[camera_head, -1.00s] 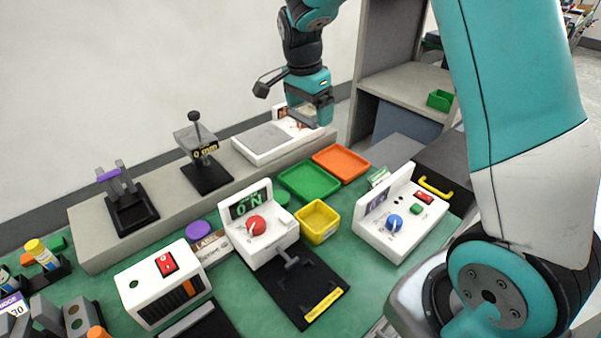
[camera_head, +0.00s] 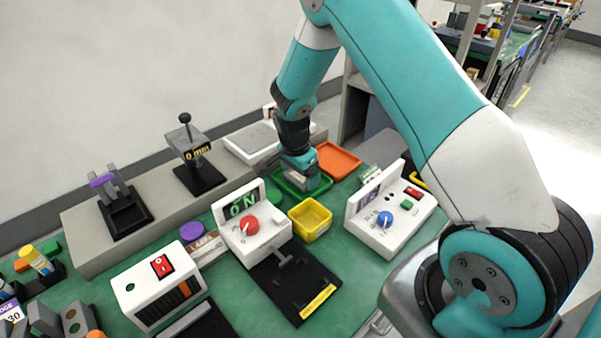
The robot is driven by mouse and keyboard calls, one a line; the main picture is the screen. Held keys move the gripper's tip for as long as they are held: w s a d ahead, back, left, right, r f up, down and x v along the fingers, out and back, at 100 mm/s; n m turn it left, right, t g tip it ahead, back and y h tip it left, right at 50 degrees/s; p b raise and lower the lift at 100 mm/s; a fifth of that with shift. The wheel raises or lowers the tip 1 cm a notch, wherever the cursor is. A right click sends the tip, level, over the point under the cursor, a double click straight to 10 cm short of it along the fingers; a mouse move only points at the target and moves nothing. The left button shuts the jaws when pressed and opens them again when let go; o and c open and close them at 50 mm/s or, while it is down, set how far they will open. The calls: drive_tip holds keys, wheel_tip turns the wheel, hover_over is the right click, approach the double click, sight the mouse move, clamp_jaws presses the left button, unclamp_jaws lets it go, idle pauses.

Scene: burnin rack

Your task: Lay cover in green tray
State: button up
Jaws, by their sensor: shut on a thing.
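The green tray (camera_head: 321,190) lies on the green bench mat, left of the orange tray. My gripper (camera_head: 300,182) points down over the green tray and hides much of its inside. It is shut on the cover (camera_head: 295,177), of which only a small greyish part shows between the fingers. The cover is low, at the tray; I cannot tell whether it touches the tray floor.
The orange tray (camera_head: 337,160) is close on the right. A yellow bin (camera_head: 311,219) stands in front. A white unit with a red knob (camera_head: 250,226) and one with a blue knob (camera_head: 385,219) flank it. A grey shelf with a white scale (camera_head: 250,141) is behind.

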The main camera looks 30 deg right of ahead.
drive_tip(key=shift+f, duration=0.2)
drive_tip(key=o, duration=0.6)
drive_tip(key=shift+f, duration=0.1)
drive_tip(key=shift+o, duration=0.2)
drive_tip(key=s+a+r+n+y+b, duration=0.1)
drive_tip(key=s+a+r+n, duration=0.15)
drive_tip(key=r, duration=0.55)
drive_tip(key=s+a+r+n+b, duration=0.15)
drive_tip(key=a+r, duration=0.25)
drive_tip(key=r, duration=0.5)
drive_tip(key=s+a+r+n+y, duration=0.1)
drive_tip(key=s+a+r+n, duration=0.2)
drive_tip(key=s+n, duration=0.3)
drive_tip(key=s+a+r+n+y, duration=0.2)
drive_tip(key=s+a+n, duration=0.3)
drive_tip(key=s, duration=0.5)
drive_tip(key=s+a+r+n+y+p, duration=0.1)
drive_tip(key=s+a+r+n, duration=0.3)
drive_tip(key=s+n, duration=0.4)
drive_tip(key=shift+s+r+y, duration=0.2)
drive_tip(key=shift+s+y, duration=0.15)
drive_tip(key=shift+y, duration=0.15)
